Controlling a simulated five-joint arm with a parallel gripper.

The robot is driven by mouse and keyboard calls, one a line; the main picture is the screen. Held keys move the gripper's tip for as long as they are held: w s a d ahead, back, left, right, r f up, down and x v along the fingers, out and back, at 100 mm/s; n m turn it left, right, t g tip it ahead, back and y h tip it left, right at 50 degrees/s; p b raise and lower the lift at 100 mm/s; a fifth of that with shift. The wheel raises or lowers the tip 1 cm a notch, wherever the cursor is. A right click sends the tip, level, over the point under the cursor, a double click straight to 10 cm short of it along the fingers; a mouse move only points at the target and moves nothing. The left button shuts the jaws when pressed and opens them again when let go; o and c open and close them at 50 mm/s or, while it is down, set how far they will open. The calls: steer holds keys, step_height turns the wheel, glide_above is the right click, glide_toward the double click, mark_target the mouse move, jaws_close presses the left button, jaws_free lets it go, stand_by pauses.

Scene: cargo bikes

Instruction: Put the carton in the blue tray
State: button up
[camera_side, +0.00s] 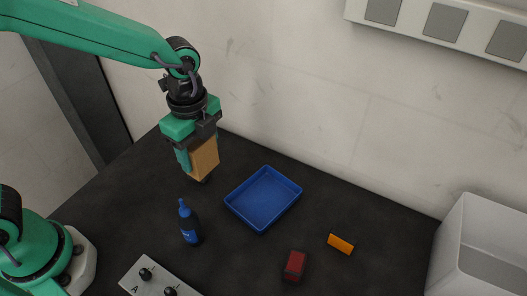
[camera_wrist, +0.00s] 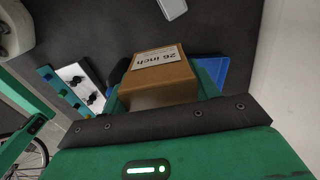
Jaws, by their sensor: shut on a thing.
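The carton (camera_side: 205,157) is a small brown box, held above the table to the left of the blue tray. In the wrist view the carton (camera_wrist: 158,80) shows a white label reading "26 inch". My gripper (camera_side: 193,156) is shut on the carton and points down. The blue tray (camera_side: 282,208) lies on the dark table and its inside looks empty in the side view. In the wrist view the carton and gripper hide most of the tray, and a blue part (camera_wrist: 213,66) shows at their right.
A grey bin (camera_side: 455,245) stands far right. A panel with black knobs (camera_side: 133,281) lies at the front.

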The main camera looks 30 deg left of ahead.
steer(key=s+d+m, duration=0.3)
steer(key=s+d, duration=0.1)
steer(key=d, duration=1.1)
glide_toward(264, 201)
steer(key=shift+m, duration=0.4)
steer(key=shift+f, duration=2)
steer(key=shift+f, duration=0.15)
steer(key=o, duration=1.1)
step_height(264, 201, up, 12)
steer(key=shift+r, duration=0.15)
